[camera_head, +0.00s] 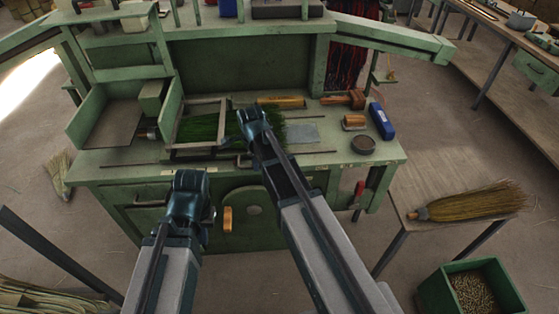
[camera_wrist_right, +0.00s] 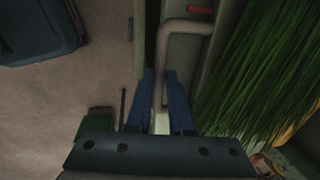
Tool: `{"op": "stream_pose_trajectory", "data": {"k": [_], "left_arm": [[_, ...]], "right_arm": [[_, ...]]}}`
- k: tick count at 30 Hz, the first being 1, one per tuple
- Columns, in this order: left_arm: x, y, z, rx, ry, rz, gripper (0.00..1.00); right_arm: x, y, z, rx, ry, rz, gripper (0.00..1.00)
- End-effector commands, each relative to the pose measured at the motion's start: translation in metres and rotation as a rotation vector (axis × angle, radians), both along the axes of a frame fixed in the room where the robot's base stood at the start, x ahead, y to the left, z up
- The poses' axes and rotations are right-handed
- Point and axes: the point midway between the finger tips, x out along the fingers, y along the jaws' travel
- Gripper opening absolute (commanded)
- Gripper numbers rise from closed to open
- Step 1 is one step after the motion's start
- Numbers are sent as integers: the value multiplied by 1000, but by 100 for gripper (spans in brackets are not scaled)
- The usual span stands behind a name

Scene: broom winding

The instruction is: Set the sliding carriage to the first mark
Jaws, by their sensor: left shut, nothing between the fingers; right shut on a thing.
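The green workbench (camera_head: 330,160) carries a wooden-railed frame (camera_head: 200,152) holding green bristles (camera_head: 203,128). My right gripper (camera_head: 250,116) reaches over the bench at the right end of this frame. In the right wrist view its blue fingers (camera_wrist_right: 163,95) are shut on a grey bent handle (camera_wrist_right: 182,27) beside green bristles (camera_wrist_right: 250,75). A small red strip (camera_wrist_right: 200,9) shows on the green part by the handle. My left gripper (camera_head: 190,182) is shut and empty in front of the bench's front edge. My right arm hides part of the carriage area, and I cannot make out the marks.
A blue box (camera_head: 381,121), a round dark tin (camera_head: 363,145) and a wooden tool (camera_head: 343,99) lie on the bench's right side. A broom (camera_head: 470,203) lies on a side table. A green crate (camera_head: 470,290) stands on the floor at lower right.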

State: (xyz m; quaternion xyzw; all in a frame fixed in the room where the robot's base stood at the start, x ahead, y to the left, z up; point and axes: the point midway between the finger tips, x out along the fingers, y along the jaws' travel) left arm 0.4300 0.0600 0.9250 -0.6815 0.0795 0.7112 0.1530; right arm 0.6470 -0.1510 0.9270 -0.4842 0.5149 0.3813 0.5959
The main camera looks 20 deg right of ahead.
Motion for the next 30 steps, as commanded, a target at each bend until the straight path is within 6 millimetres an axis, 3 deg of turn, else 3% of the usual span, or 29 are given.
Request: {"op": "stream_pose_trajectory", "data": {"k": [3,12,18,30], "left_arm": [[0,0,0,0,0,0,0],[0,0,0,0,0,0,0],[0,0,0,0,0,0,0],[0,0,0,0,0,0,0]], "right_arm": [[8,31,0,2,1,5,0],[19,79,0,2,2,3,0],[22,93,0,1,3,2,0],[22,96,0,0,2,0,0]]}}
